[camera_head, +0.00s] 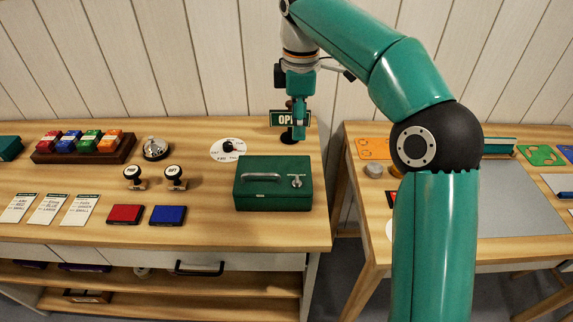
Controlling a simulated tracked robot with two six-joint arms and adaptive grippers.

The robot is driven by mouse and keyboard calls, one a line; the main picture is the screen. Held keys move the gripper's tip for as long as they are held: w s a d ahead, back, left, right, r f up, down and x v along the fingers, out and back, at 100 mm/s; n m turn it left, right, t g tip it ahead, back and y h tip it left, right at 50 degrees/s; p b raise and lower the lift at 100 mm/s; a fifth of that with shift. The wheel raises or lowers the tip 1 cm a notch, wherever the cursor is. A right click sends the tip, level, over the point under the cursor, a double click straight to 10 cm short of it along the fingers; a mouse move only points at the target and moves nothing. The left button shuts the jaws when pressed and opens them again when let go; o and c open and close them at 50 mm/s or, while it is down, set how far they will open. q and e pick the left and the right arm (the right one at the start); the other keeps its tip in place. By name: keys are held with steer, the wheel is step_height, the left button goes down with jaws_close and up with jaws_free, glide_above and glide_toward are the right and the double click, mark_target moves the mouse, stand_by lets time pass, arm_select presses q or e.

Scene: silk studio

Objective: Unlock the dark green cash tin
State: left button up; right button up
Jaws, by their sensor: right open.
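The dark green cash tin (262,187) sits near the right end of the left table with its lid shut. A silvery handle shows on its left part. A metal lock with what looks like a key (296,181) is on its right part; which way it is turned is hard to tell. My right gripper (299,132) hangs behind and above the tin, in front of the OPEN sign, apart from the tin. It is open and I see nothing held in it. My left gripper is out of view.
An OPEN sign (283,118) stands behind the tin. A white dial (228,149), two stamps (175,178), a bell (155,148), red and blue ink pads (168,215) and cards (47,209) lie leftward. A gap separates the second table (500,250). Bare wood lies before the tin.

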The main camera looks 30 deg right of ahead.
mark_target(298, 179)
step_height(298, 179, down, 17)
steer(key=shift+d+r+b, duration=0.1)
steer(key=shift+r+b, duration=0.1)
steer(key=shift+b, duration=0.75)
steer(key=shift+s, duration=0.1)
